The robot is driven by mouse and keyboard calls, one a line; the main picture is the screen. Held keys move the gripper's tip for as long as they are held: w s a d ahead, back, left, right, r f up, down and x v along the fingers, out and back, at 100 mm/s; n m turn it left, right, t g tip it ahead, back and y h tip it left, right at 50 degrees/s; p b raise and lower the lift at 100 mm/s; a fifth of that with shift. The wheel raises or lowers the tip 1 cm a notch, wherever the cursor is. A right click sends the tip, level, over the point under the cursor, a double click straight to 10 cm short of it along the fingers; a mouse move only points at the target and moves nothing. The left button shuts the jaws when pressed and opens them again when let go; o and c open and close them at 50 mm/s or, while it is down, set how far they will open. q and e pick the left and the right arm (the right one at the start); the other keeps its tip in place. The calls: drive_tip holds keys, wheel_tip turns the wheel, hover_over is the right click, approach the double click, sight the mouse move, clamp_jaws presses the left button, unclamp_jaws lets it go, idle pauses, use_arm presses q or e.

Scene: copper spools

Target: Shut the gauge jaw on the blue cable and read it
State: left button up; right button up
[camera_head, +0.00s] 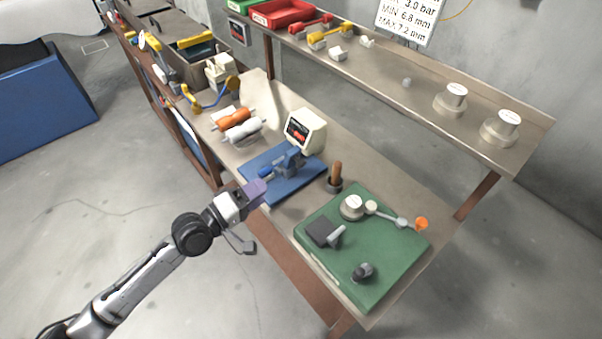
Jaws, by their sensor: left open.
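The gauge stands on a blue base plate (307,174) in the middle of the bench. Its cream display box (305,130) has a dark screen with red marks too small to read. A blue jaw part (290,161) sits in front of the display, with a short blue piece (266,172) sticking out to its left. I cannot tell whether that piece is the cable or a handle. A curved blue cable-like strip (212,104) lies farther back. My right gripper is not in view.
A green board (330,268) with a black block and a small knob lies at the right front. A wooden-handled tool (335,175) stands between board and plate. Orange and white spools (236,119) lie behind. A raised shelf (390,90) runs along the back.

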sight(297, 166)
use_arm(q)
drive_tip(key=b+x, duration=0.2)
drive_tip(key=x, duration=1.2)
drive_tip(key=shift+w+a, duration=0.15)
drive_tip(key=shift+a, duration=0.1)
clamp_jaws()
drive_tip(key=shift+r, duration=0.1)
